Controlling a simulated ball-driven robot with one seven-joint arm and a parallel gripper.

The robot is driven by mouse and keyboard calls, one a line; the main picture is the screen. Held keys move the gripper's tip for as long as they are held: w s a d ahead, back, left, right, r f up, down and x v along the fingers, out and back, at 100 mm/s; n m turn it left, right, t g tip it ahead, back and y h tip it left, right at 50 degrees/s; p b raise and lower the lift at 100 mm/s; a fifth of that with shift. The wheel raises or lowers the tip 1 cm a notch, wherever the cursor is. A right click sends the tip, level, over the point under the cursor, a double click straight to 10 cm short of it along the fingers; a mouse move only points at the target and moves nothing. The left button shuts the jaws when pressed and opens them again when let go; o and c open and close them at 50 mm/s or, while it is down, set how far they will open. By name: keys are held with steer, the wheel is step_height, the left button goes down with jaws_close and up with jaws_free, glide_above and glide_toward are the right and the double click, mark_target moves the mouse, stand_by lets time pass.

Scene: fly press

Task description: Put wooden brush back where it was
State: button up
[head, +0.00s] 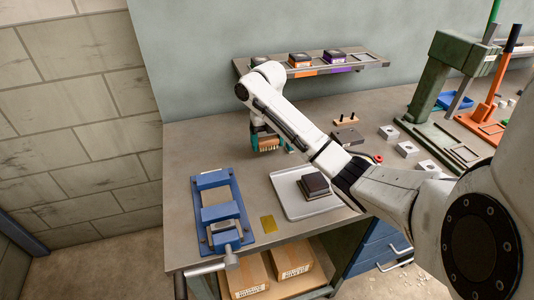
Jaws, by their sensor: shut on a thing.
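My gripper (266,140), with teal fingers, is in the left middle of the head view, over the back part of the workbench. It is shut on the wooden brush (268,144), a small tan-brown block with light vertical streaks. Part of the brush is hidden by the fingers and wrist. I cannot tell whether its underside touches the bench.
A blue fixture (217,178) stands at the bench's left. A grey tray (284,184) holds dark blocks (314,186). A wall shelf (372,62) holds several small blocks. A green press (438,80) stands right.

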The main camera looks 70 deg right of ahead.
mark_target(267, 149)
steer(key=shift+w+d+f, duration=0.1)
steer(key=shift+w+f, duration=0.1)
steer(key=shift+f, duration=1.55)
steer(key=shift+f, duration=0.15)
steer(key=o, duration=1.1)
step_height(267, 149, up, 12)
steer(key=p, duration=0.3)
